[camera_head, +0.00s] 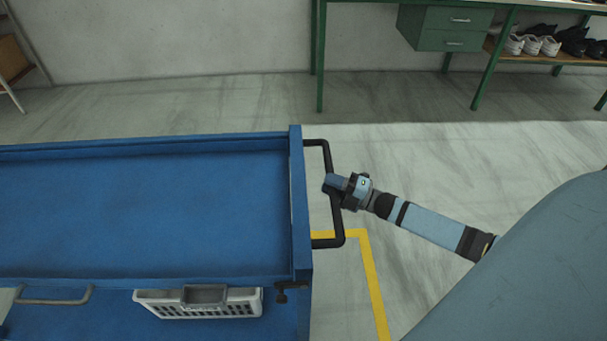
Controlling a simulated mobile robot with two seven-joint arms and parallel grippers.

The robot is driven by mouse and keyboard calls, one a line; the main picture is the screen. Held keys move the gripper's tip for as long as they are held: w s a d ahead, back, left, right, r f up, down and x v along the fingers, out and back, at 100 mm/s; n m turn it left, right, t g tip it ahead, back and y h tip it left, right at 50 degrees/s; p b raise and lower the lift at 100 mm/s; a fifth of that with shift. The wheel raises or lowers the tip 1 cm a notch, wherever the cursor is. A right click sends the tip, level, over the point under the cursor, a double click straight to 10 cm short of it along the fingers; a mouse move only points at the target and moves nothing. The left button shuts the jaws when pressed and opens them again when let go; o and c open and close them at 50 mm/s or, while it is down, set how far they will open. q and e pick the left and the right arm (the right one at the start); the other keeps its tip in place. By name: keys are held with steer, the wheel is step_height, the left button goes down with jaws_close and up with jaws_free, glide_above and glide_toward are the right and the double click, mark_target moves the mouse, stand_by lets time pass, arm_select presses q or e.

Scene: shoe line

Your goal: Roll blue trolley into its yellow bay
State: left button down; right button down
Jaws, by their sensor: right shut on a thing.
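The blue trolley (140,215) fills the left half of the head view, with a flat, empty blue top and a raised rim. A black bar handle (322,143) stands out from its right end. My right gripper (334,185) is shut on the handle, about midway along it. The yellow bay marking (374,280) is a painted floor line with a corner just right of the trolley's end. The rest of the marking is hidden behind the trolley or outside the view. My left gripper is not in view.
A white basket (200,303) and a grey pull handle (53,299) show at the trolley's near side. A green workbench (455,20) with drawers stands at the back wall, beside a rack of shoes (531,44). The floor between trolley and wall is clear.

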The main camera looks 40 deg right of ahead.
steer(key=s+d, duration=0.6)
steer(key=d, duration=0.4)
steer(key=s+d+p, duration=0.1)
steer(key=s+d, duration=0.6)
steer(key=d, duration=0.3)
steer(key=shift+s, duration=0.3)
steer(key=c, duration=0.9)
jaws_free()
steer(key=shift+s+d, duration=0.1)
steer(key=v, duration=1.3)
steer(key=shift+s+d+f, duration=0.15)
steer(key=shift+s+d, duration=0.05)
steer(key=shift+d, duration=0.05)
steer(key=shift+p, duration=0.3)
